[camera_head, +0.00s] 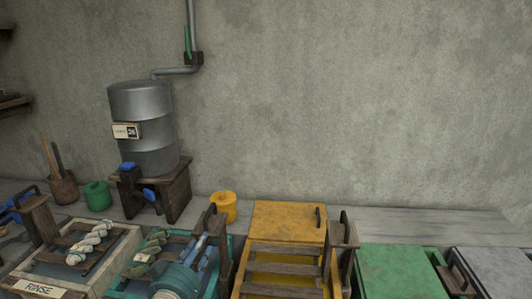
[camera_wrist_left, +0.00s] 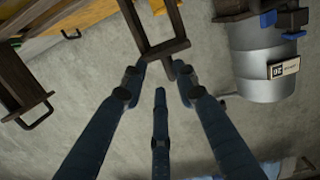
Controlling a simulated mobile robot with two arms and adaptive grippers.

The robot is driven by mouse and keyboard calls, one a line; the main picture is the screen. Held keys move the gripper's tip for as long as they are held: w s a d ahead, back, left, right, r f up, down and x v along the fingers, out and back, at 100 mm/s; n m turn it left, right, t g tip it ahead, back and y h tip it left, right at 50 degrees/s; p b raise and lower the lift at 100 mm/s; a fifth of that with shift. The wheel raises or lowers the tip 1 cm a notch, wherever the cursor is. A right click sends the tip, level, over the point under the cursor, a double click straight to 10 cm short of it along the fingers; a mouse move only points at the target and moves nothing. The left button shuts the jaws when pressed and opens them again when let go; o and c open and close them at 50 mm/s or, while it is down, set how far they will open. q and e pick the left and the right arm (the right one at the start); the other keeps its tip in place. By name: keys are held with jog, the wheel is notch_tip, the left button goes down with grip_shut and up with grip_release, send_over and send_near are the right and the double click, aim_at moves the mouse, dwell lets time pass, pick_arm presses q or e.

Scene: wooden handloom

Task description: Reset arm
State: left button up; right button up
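My left gripper (camera_head: 203,243) is low in the middle of the head view, over the teal vat (camera_head: 134,270). Its blue-grey fingers point up and away. In the head view a wooden handle (camera_head: 216,221) stands close to the fingers. My right gripper is in neither view.
A tray marked RINSE (camera_head: 40,289) holds a pale twisted skein (camera_head: 92,237). A metal barrel (camera_head: 143,105) stands on a wooden stand (camera_head: 178,190) behind. A yellow lidded vat (camera_head: 287,222) and a green lid (camera_head: 400,272) are to the right.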

pick_arm(q)
jog(key=s+d+f+m+g, duration=0.2)
jog(key=s+f+g, duration=0.4)
jog(key=s+f, duration=0.75)
jog(key=s+f+m+g, duration=0.1)
jog(key=s+f+g, duration=0.25)
jog(key=s, duration=0.85)
jog(key=s+f+g, duration=0.3)
jog(key=s+g, duration=0.1)
jog(key=s, duration=0.7)
notch_tip(320, 180, down, 26)
jog(key=s+f, duration=0.1)
jog(key=s, duration=0.1)
jog(key=s+a+f+g, duration=0.2)
jog(key=s+f, duration=1.3)
jog(key=s, duration=0.1)
jog(key=shift+s+a+f+m+y, duration=0.15)
jog(key=shift+s+a+m+y, duration=0.1)
jog(key=shift+a+m+y, duration=0.15)
